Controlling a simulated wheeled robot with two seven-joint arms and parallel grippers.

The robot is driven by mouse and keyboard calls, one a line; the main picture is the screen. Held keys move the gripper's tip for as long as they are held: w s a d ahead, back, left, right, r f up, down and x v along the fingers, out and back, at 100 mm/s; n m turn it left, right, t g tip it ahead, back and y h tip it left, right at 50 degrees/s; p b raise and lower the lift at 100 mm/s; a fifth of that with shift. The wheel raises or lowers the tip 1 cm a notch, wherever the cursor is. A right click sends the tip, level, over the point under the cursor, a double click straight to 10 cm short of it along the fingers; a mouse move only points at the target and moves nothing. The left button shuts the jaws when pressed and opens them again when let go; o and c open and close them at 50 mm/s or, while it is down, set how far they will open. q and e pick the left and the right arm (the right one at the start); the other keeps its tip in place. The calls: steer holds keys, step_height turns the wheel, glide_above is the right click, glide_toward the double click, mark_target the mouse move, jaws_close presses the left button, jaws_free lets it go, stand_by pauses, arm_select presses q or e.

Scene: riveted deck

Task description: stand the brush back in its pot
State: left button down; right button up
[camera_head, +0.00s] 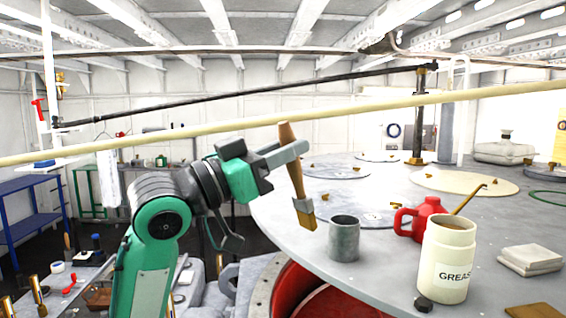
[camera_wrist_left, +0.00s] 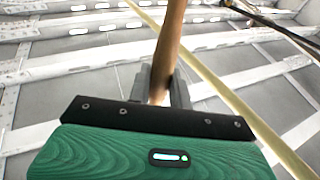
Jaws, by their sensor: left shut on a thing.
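My left gripper (camera_head: 290,152) is shut on the wooden handle of the brush (camera_head: 296,180). The brush hangs bristles down, slightly tilted, with a metal ferrule and tan bristles at its lower end. Its handle also shows between the fingers in the left wrist view (camera_wrist_left: 168,50). A grey cylindrical pot (camera_head: 344,240) stands upright on the round deck table, just right of and below the bristles. The brush appears apart from the pot. The inside of the pot is mostly hidden. My right gripper is not in view.
A red oil can (camera_head: 422,218) and a cream grease tub (camera_head: 446,262) stand right of the pot on the grey table (camera_head: 385,285). A small dark knob (camera_head: 424,304) lies by the tub. Stacked pale pads (camera_head: 531,258) lie further right. The table's curved edge is left of the pot.

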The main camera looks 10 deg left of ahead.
arm_select(q)
steer(key=shift+w+d, duration=0.4)
steer(key=shift+w, duration=0.2)
steer(key=shift+w+d, duration=0.25)
steer(key=shift+w, duration=0.05)
steer(key=w+d+p, duration=0.1)
steer(key=w+d, duration=0.3)
steer(key=w, duration=0.1)
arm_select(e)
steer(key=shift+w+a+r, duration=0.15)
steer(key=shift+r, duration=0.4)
arm_select(q)
steer(key=shift+d, duration=0.1)
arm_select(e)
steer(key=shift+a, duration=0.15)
arm_select(q)
steer(key=shift+w+f, duration=0.1)
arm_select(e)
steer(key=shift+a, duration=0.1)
